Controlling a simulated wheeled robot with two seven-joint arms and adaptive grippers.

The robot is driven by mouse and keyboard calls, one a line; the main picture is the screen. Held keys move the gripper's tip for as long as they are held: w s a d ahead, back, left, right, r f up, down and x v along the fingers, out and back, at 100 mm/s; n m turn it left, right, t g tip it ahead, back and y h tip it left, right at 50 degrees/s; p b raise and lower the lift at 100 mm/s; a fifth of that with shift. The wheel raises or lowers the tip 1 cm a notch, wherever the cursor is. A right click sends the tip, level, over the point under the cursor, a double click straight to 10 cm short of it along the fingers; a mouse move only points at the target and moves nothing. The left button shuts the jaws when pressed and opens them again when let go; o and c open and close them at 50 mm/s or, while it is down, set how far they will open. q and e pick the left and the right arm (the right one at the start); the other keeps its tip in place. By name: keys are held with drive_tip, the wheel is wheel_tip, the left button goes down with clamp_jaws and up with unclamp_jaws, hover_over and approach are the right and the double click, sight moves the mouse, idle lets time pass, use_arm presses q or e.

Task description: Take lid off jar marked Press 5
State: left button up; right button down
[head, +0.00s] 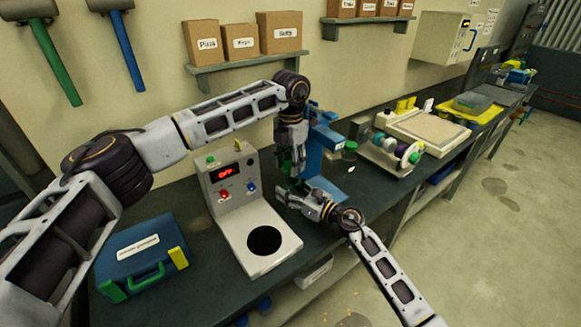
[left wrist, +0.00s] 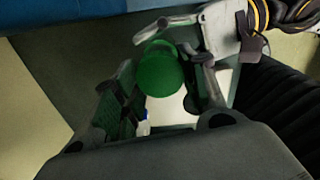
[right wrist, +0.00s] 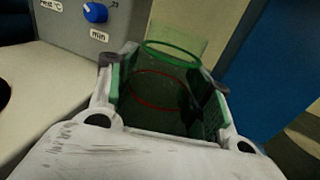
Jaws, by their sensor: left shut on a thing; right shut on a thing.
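The jar's round green lid (left wrist: 160,72) lies between the fingers of my left gripper (left wrist: 160,95) in the left wrist view. My left gripper (head: 291,165) points down in the head view and is shut on the lid. My right gripper (head: 300,198) comes in from the lower right, just below it, and is shut on the jar. In the right wrist view the clear jar (right wrist: 172,50) with green and red rings stands between the fingers of my right gripper (right wrist: 165,95). The jar is mostly hidden in the head view. No Press 5 marking is readable, and I cannot tell whether lid and jar touch.
A blue press (head: 325,145) stands close behind both grippers. A grey heater (head: 262,222) with a black round plate is to their left, and a blue case (head: 142,255) further left. A device with coloured wheels (head: 385,148) stands to the right on the dark bench.

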use_arm(q)
drive_tip(key=shift+r, duration=1)
use_arm(e)
drive_tip(key=c, duration=0.6)
unclamp_jaws()
drive_tip(key=shift+o, duration=0.2)
drive_tip(key=shift+d, duration=0.1)
drive_tip(key=shift+v, duration=5.95)
